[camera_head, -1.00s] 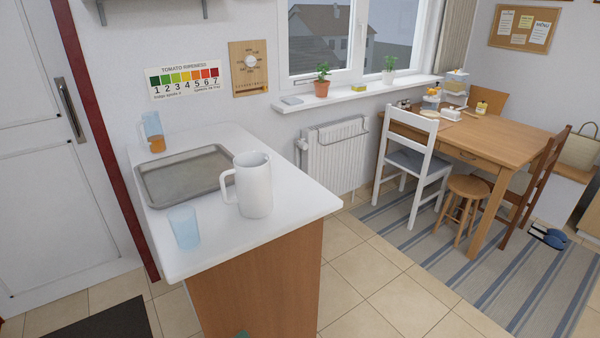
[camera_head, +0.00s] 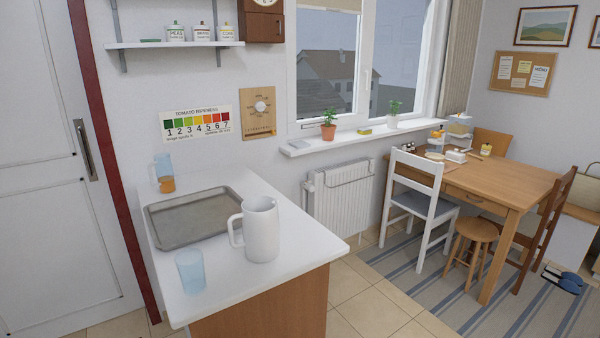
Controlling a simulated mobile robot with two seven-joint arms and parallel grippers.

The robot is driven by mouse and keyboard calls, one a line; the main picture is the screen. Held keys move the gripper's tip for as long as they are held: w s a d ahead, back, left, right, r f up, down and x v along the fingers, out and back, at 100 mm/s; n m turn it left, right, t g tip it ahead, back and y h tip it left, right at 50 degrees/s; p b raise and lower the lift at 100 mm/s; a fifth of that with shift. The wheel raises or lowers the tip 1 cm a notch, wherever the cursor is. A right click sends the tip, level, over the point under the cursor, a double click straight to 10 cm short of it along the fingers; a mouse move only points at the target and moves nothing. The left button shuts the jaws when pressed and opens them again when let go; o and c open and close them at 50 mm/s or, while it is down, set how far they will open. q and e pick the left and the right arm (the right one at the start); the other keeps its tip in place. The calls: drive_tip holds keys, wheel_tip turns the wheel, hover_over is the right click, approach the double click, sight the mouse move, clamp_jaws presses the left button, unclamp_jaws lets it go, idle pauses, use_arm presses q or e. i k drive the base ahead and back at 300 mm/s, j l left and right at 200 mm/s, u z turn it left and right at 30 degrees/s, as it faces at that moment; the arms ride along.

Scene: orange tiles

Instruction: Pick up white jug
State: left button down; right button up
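The white jug (camera_head: 262,230) stands upright on the white counter (camera_head: 245,277), near its right edge. Its handle points left, and its open top faces up. It stands just right of the grey tray, in front of the tray's right end. Neither of my grippers shows in the head view.
The grey tray (camera_head: 190,217) lies behind and left of the jug. A blue glass (camera_head: 190,271) stands at the front left, and a blue cup with orange contents (camera_head: 163,172) at the back. A radiator (camera_head: 342,207), white chair (camera_head: 412,195) and wooden table (camera_head: 490,182) are to the right.

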sight(260, 215)
drive_tip(key=i+j+z, duration=0.15)
drive_tip(key=j+z, duration=0.2)
drive_tip(key=j, duration=0.3)
drive_tip(key=j+z, duration=0.4)
drive_tip(key=j, duration=0.25)
drive_tip(key=j+z, duration=0.35)
drive_tip(key=j, duration=0.35)
